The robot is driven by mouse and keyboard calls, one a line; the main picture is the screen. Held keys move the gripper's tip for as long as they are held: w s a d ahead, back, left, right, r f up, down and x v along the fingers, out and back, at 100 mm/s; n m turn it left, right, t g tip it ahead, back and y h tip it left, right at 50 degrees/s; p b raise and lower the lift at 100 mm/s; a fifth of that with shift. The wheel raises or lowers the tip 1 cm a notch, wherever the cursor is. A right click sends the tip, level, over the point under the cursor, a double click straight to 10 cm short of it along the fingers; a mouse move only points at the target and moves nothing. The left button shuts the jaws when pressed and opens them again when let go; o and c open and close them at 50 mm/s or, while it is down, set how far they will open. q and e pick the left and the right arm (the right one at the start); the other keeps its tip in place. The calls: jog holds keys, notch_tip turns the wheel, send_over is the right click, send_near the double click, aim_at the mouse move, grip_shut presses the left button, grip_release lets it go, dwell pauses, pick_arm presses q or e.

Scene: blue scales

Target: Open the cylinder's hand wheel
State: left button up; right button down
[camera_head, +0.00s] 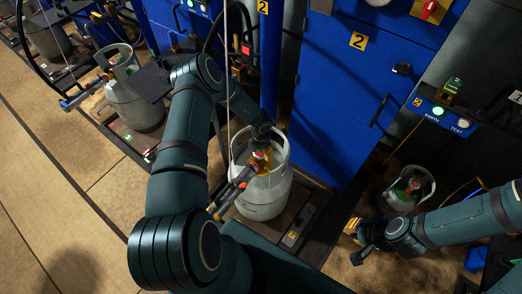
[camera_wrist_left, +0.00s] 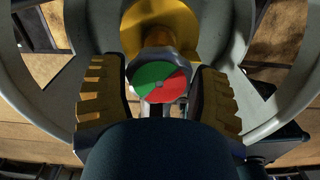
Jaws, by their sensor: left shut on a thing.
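A grey-white gas cylinder (camera_head: 264,196) stands upright on a dark platform in the middle of the head view. Its hand wheel, with a green and red top face (camera_wrist_left: 160,82), is between the yellow pads of my left gripper (camera_wrist_left: 160,98) in the left wrist view. My left gripper reaches down into the cylinder's collar (camera_head: 238,150) from above and is shut on the wheel. The arm and gripper hide part of the wheel in the head view. My right gripper (camera_head: 354,242) is low at the right, away from this cylinder; its finger opening is unclear.
A blue cabinet (camera_head: 340,100) marked 2 stands right behind the cylinder. Another cylinder (camera_head: 136,95) stands at the left and one more (camera_head: 409,190) at the right. A grey hose fitting (camera_head: 228,192) sticks out at the cylinder's left. Tan floor at the left is clear.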

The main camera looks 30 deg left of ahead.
pick_arm(q)
jog(key=n, duration=0.5)
jog(key=shift+n, duration=0.3)
jog(key=n+p, duration=0.1)
jog(key=n, duration=0.5)
jog(key=shift+s+a, duration=0.1)
jog(key=shift+a, duration=0.05)
jog(key=n, duration=0.6)
jog(key=shift+s+n, duration=0.1)
jog(key=shift+n, duration=0.2)
jog(key=n, duration=0.5)
jog(key=shift+s+n, duration=0.1)
jog(key=shift+n, duration=0.2)
jog(key=o, duration=1.2)
jog(key=shift+o, duration=0.2)
jog(key=shift+r, duration=0.1)
